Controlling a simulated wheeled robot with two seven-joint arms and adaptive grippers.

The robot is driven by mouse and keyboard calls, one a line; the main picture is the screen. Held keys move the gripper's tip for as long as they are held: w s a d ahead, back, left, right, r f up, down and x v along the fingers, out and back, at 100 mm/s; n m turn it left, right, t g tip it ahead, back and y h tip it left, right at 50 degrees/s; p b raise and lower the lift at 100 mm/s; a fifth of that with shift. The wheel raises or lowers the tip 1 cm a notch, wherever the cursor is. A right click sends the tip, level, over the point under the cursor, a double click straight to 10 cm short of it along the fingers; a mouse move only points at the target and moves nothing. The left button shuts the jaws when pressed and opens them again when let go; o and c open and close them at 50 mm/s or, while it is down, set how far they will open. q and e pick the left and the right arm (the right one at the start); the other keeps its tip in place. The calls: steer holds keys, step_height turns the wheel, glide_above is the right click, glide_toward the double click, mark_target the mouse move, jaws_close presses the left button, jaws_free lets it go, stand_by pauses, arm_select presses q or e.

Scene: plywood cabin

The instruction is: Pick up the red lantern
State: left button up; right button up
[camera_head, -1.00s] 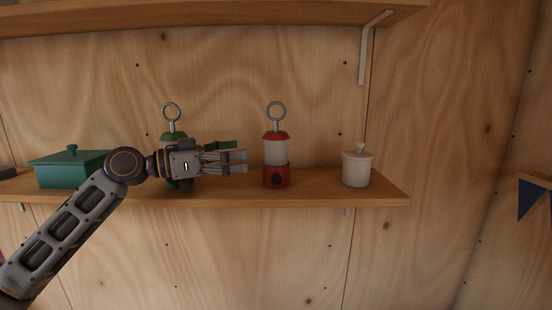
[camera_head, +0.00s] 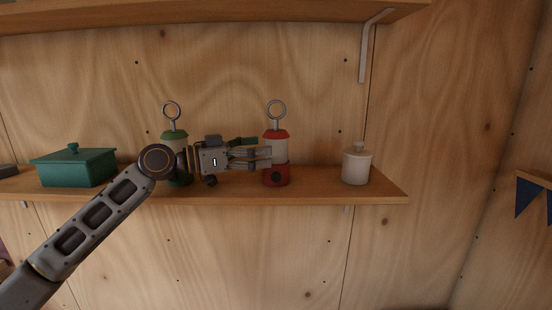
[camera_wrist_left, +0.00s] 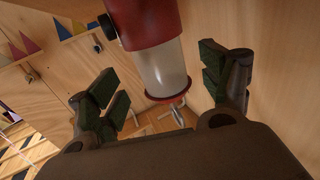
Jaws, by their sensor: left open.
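The red lantern (camera_head: 276,176) stands upright on the lower shelf, with a red base, pale middle, red cap and a ring on top. My left gripper (camera_head: 268,156) points right and reaches the lantern's pale middle, covering part of it in the head view. In the left wrist view the lantern (camera_wrist_left: 163,66) shows upside down between the two open finger pairs of the gripper (camera_wrist_left: 168,84). There is a gap on either side, and the fingers are not closed on it. My right gripper is not in view.
A green lantern (camera_head: 174,135) stands behind my left wrist, partly hidden. A teal lidded box (camera_head: 73,168) is at the left, and a white lidded jar (camera_head: 357,168) stands right of the red lantern. An upper shelf (camera_head: 200,14) with a bracket (camera_head: 364,50) is above.

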mark_target(276, 147)
arm_select(q)
steer(key=shift+w+d+r+p, duration=0.25)
steer(key=shift+d+p, duration=0.15)
steer(key=shift+d, duration=0.2)
steer(key=shift+p+x, duration=0.55)
steer(key=shift+x, duration=0.6)
steer(key=shift+w+d, duration=0.25)
steer(key=shift+d, duration=0.3)
steer(key=shift+w+d, duration=0.1)
steer(key=shift+d, duration=0.05)
steer(key=c, duration=1.3)
